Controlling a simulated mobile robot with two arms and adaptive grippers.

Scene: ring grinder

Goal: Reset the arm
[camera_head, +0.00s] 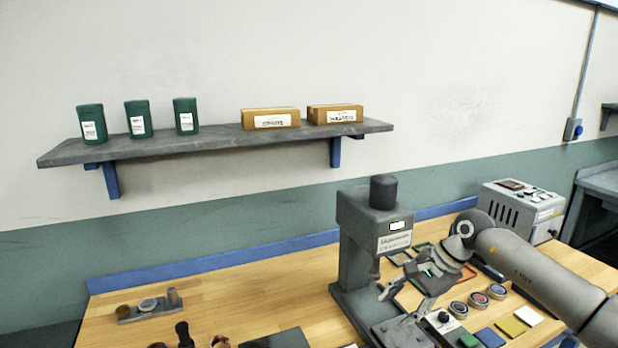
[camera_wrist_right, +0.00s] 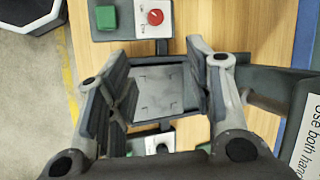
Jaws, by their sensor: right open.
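My right gripper (camera_head: 398,300) hangs over the workbench, in front of the grey bench machine (camera_head: 355,225) and close to its base. My right arm reaches in from the right side of the head view. In the right wrist view the gripper (camera_wrist_right: 158,92) has its two fingers wide apart with nothing between them. A flat grey plate (camera_wrist_right: 160,88) shows beyond the open fingers, and I cannot tell whether they touch it. My left gripper is not in view.
A control box (camera_wrist_right: 130,18) with a green button and red knob sits near the plate. Round containers (camera_head: 478,299) and coloured pads (camera_head: 510,326) lie right of the machine. A grey instrument box (camera_head: 520,210) stands behind my arm.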

